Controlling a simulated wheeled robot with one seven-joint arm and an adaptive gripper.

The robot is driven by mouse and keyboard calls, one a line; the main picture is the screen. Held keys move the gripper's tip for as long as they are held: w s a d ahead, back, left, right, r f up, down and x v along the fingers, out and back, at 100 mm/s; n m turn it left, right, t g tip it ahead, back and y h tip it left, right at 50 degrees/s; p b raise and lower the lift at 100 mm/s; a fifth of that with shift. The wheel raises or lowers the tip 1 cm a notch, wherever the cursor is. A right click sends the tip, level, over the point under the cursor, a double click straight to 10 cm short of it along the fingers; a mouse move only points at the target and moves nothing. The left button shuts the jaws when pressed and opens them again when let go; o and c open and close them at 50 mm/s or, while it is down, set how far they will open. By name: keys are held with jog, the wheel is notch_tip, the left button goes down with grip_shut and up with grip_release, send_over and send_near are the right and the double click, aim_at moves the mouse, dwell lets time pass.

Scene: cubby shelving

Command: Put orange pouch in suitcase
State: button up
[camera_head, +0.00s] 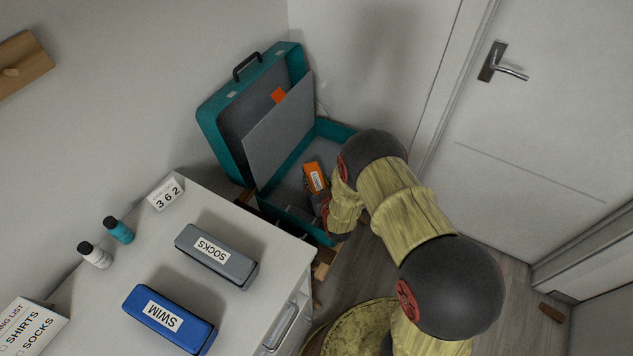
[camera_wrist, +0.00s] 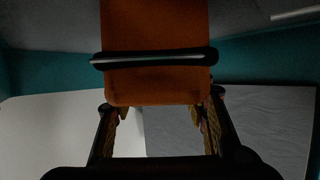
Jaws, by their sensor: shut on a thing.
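The orange pouch (camera_head: 314,173) with a white label is held at the end of my arm, over the inside of the suitcase in the head view. The teal suitcase (camera_head: 225,150) stands open beyond the dresser, with a grey lining and its lid raised. My gripper (camera_head: 321,198) is shut on the pouch and partly hidden by my arm. In the wrist view the pouch (camera_wrist: 155,30) fills the top middle, between the fingers of my gripper (camera_wrist: 157,112). Whether the pouch touches the suitcase floor cannot be told.
The white dresser (camera_head: 150,240) bears a grey SOCKS pouch (camera_head: 215,257), a blue SWIM pouch (camera_head: 168,318), two small bottles (camera_head: 108,241), a number block (camera_head: 166,192) and a list card (camera_head: 27,325). A grey panel (camera_head: 280,130) leans inside the suitcase. A door (camera_head: 545,130) is at right.

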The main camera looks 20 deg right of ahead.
aim_at(317, 181)
jog(key=shift+f+b, duration=0.55)
jog(key=shift+f, duration=0.05)
jog(key=o, duration=1.5)
notch_tip(317, 181, up, 10)
